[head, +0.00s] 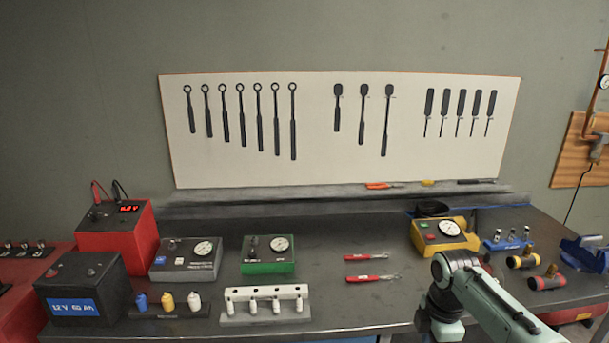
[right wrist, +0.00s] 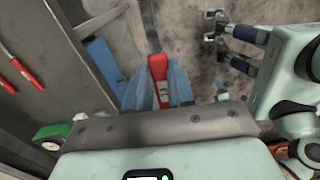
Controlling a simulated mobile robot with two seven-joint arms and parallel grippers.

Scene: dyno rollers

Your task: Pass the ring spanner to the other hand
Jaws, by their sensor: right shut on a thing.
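The ring spanner has a red handle (right wrist: 158,80) and a thin grey shaft that runs up toward the top of the right wrist view. My right gripper (right wrist: 158,92), with blue fingers, is shut on the red handle. The spanner's far end is cut off by the frame edge. My left gripper (right wrist: 222,48) shows at the upper right of that view, its dark fingers apart and nothing seen between them. It is beside the spanner and does not touch it. Neither gripper shows in the head view, where only my right arm comes in.
The bench holds two red-handled tools (head: 368,257), a green gauge box (head: 268,262), a yellow gauge box (head: 445,238) and a white rack (head: 265,310). Several dark tools hang on the white board (head: 310,170). A black battery (head: 85,285) stands at left. The bench's middle has bare room.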

